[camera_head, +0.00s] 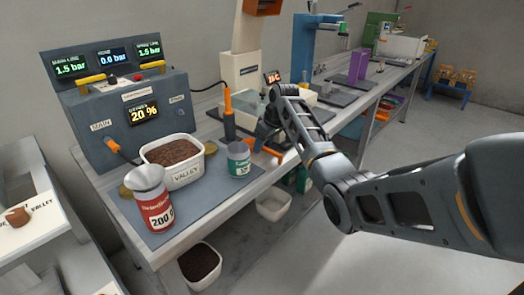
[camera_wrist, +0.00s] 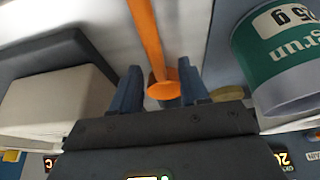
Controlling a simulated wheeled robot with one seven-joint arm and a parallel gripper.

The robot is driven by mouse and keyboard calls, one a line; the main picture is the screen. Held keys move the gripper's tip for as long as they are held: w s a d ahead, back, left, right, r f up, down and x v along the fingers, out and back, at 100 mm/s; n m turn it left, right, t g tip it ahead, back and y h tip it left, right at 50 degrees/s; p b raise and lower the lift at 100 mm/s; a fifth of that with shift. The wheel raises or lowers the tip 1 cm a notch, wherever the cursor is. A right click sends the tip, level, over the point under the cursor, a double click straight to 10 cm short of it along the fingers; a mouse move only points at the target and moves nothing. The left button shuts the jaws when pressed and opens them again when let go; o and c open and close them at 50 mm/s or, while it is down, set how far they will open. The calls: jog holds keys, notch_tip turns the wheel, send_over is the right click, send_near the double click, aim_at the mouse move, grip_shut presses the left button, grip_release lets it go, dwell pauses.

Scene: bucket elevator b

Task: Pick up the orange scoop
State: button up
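The orange scoop (camera_head: 271,152) lies on the bench just right of the green-and-white can, partly hidden by my gripper (camera_head: 262,136). In the wrist view its long orange handle (camera_wrist: 147,35) runs up from between the two dark blue fingers of my gripper (camera_wrist: 163,85). A rounded orange end (camera_wrist: 164,90) sits between the fingers. Firm contact cannot be made out.
The green-and-white can (camera_head: 238,160) stands close by, also large in the wrist view (camera_wrist: 283,62). A white tub of brown material (camera_head: 186,174) and a red can (camera_head: 153,208) stand left. A grey control box (camera_head: 128,115) is behind. A pale box (camera_wrist: 55,100) shows in the wrist view.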

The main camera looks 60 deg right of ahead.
grip_shut()
dwell(0.5)
notch_tip(320, 180, up, 10)
jog(key=shift+b, duration=0.3)
